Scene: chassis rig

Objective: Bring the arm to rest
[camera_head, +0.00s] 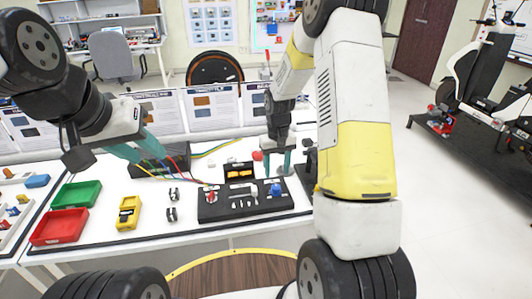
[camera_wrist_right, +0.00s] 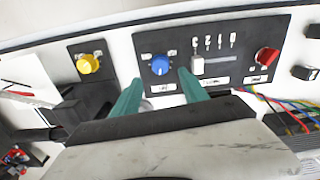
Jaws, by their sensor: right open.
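My left gripper (camera_head: 147,155) comes in from the left with two teal fingers, above the back of the bench near the coloured wires (camera_head: 170,165). I cannot tell how far its fingers are apart.
Green (camera_head: 77,194) and red (camera_head: 60,227) trays and a yellow part (camera_head: 128,213) lie on the bench's left. A yellow knob (camera_wrist_right: 89,64) sits on a separate plate. Instruction boards (camera_head: 210,106) stand along the back. Open floor lies right of the bench.

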